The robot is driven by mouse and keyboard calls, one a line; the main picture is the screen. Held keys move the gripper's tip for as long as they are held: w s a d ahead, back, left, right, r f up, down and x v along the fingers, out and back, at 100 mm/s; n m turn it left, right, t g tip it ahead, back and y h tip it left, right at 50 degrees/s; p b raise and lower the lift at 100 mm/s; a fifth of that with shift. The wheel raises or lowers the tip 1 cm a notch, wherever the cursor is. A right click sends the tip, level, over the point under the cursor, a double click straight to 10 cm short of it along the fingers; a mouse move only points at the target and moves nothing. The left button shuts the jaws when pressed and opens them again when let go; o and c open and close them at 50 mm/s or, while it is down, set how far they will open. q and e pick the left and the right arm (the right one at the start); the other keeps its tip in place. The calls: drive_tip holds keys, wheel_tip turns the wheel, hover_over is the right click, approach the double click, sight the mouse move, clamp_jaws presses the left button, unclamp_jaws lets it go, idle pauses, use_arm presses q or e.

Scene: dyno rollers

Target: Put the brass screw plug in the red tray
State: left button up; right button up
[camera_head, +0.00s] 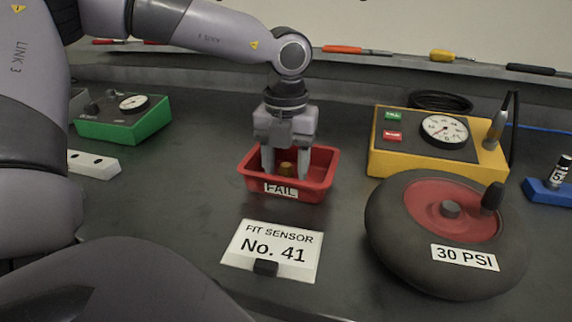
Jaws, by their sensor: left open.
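The red tray (325,170) stands near the middle of the bench with a FAIL label on its front wall. The brass screw plug (286,169) shows low inside the tray, partly hidden by the front wall. My left gripper (285,175) points straight down into the tray. Its fingers are open, one on each side of the plug. I cannot tell whether the plug rests on the tray floor. My right gripper is not in view.
A wheel (400,235) marked 30 PSI lies at the right front. A yellow gauge box (440,160) stands behind it and a green gauge box (125,118) at the left. A card (272,250) lies in front of the tray. A blue block (545,192) sits far right.

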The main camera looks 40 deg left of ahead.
sight(286, 164)
use_arm(q)
wheel_tip(286, 164, up, 12)
drive_tip(key=p, duration=0.1)
drive_tip(key=shift+r, duration=0.15)
idle(0.6)
